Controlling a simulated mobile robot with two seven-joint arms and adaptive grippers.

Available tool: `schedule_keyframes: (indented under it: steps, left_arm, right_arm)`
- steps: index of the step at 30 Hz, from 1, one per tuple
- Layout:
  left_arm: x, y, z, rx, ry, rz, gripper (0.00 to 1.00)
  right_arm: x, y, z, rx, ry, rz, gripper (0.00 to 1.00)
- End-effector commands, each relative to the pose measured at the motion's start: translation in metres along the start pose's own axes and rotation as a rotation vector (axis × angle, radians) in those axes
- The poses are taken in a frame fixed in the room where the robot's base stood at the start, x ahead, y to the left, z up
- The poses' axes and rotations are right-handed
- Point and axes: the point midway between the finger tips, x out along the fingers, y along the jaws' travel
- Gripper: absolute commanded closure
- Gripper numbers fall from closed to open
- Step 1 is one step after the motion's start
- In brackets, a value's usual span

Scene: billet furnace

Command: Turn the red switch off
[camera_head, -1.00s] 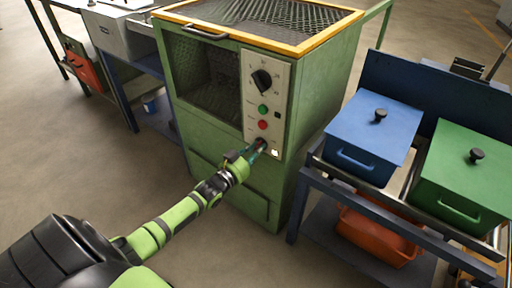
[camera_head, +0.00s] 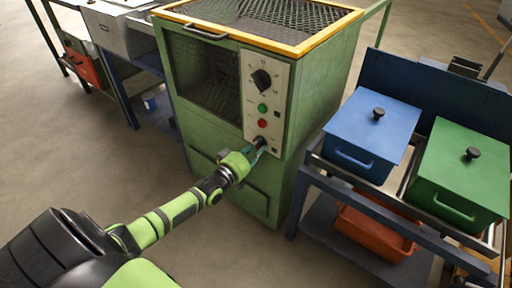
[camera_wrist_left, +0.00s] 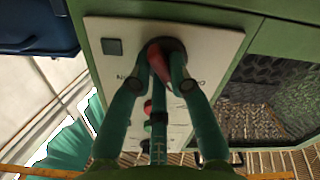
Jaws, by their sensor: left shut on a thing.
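The green furnace cabinet (camera_head: 225,130) carries a pale control panel (camera_head: 281,92). At the panel's lower end is the red switch (camera_wrist_left: 160,62), a red lever on a dark round base, seen in the left wrist view. In the head view my fingers cover most of it. My left gripper (camera_head: 258,146) is at the panel's lower end. In the left wrist view its teal fingers stand on both sides of the red lever and are shut on it. The lever slants in that view. My right gripper is not in view.
Above the switch are a red button (camera_head: 262,123), a green button (camera_head: 263,107) and a black dial (camera_head: 262,79). A blue lidded box (camera_head: 368,135) and a green one (camera_head: 465,170) stand on a rack at right. The floor at left is clear.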

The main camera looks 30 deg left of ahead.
Motion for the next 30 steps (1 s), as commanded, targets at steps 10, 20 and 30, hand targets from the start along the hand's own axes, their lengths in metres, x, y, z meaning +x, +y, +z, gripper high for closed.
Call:
schedule_keyframes:
  steps: [10,20,30]
  left_arm:
    - [0.0001,0.0002,-0.0006,-0.176,0.0,0.001,1.0]
    - [0.0001,0.0002,-0.001,-0.225,0.0,0.0,1.0]
    - [0.0002,0.0003,-0.0011,-0.226,0.0,0.0,0.72]
  right_arm:
    - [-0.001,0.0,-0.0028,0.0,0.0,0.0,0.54]
    - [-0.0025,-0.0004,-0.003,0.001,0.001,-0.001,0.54]
    - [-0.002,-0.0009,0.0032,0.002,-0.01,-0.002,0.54]
